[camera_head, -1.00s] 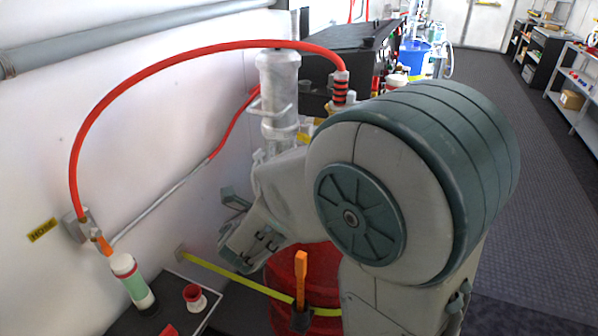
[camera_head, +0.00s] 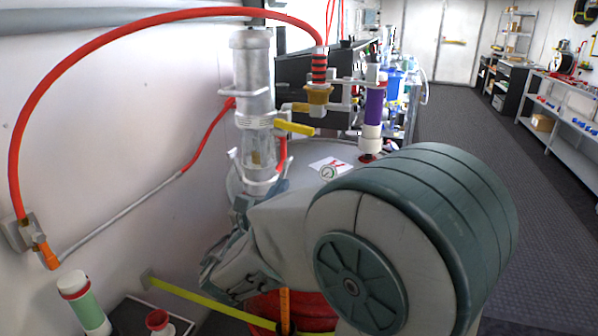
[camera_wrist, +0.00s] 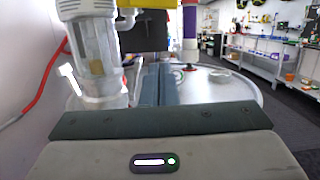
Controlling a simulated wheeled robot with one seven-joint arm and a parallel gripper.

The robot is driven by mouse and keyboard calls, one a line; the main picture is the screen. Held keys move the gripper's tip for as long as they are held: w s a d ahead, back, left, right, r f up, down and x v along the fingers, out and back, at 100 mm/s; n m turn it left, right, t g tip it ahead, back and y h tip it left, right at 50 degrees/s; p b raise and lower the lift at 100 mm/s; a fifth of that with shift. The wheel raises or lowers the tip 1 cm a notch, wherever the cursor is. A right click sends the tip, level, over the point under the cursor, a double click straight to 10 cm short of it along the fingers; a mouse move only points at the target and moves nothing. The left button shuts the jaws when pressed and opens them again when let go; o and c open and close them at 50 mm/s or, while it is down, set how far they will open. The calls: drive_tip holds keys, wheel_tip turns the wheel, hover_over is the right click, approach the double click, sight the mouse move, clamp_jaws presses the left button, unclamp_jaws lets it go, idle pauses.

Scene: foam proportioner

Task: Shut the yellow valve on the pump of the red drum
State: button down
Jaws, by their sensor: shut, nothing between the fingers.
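The pump (camera_head: 255,85) is a pale metal cylinder standing upright on the grey lid (camera_head: 312,152) of the drum. The yellow valve handle (camera_head: 295,128) sticks out to the right from the pump's side, below the red hose's brass fitting. Part of a red drum body (camera_head: 266,304) shows low behind my arm. My gripper (camera_wrist: 158,84) is shut and empty in the wrist view, just right of the pump (camera_wrist: 96,60). A yellow piece (camera_wrist: 150,4) shows at that view's top edge, above the fingers. In the head view my arm hides most of the gripper, below the handle.
A red hose (camera_head: 140,22) arches from the pump to the left wall. A purple-and-white cylinder (camera_head: 373,108) stands at the lid's right. A yellow strap (camera_head: 200,300) runs from the wall to the drum. A green-banded bottle (camera_head: 85,308) is at lower left. The right floor is clear.

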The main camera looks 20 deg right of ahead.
sight(294, 127)
drive_tip(key=w+d+r+m+p, duration=0.1)
drive_tip(key=w+d+r+p, duration=0.1)
drive_tip(key=w+d+r, duration=0.3)
drive_tip(key=shift+w+d+r+m, duration=0.35)
drive_tip(key=shift+w+d+m, duration=0.05)
drive_tip(key=shift+w+d, duration=0.6)
drive_tip(key=shift+a, duration=0.1)
